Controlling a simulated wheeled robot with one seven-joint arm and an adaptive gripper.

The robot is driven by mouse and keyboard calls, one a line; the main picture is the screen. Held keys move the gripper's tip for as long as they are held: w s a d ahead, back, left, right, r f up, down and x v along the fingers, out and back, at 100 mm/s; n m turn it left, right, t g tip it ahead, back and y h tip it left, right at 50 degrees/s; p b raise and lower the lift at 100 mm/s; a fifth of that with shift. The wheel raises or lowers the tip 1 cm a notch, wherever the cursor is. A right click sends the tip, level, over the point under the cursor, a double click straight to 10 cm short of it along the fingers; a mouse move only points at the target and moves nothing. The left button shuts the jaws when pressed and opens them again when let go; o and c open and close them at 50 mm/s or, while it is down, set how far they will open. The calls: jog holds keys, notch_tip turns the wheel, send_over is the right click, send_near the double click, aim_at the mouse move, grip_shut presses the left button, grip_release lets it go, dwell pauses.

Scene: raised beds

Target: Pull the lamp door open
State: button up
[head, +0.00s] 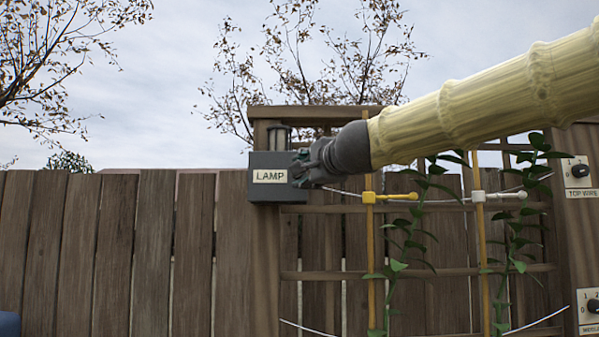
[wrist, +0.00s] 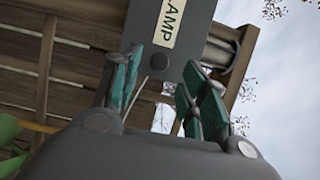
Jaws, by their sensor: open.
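The lamp door is the dark grey front of a small box (head: 262,188) with a white LAMP label (head: 270,176), fixed on a wooden post. The door looks shut. In the wrist view the grey box (wrist: 192,12) and its label (wrist: 167,22) are tilted, just beyond the fingertips. My gripper (head: 303,167) is at the right side of the box in the head view. In the wrist view my gripper (wrist: 158,78) has its green-padded fingers apart, with nothing clearly held between them. I cannot tell whether a finger touches the box.
A wooden trellis (head: 330,275) with climbing plants, yellow stakes and wires stands right of the box. A plank fence (head: 110,255) runs behind. A knob panel labelled TOP WIRE (head: 581,175) is on the right post.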

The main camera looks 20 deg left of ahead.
aim_at(278, 176)
jog(key=x, duration=0.4)
jog(key=shift+a+p, duration=0.15)
jog(key=shift+p, duration=0.25)
jog(key=shift+c, duration=0.4)
grip_shut()
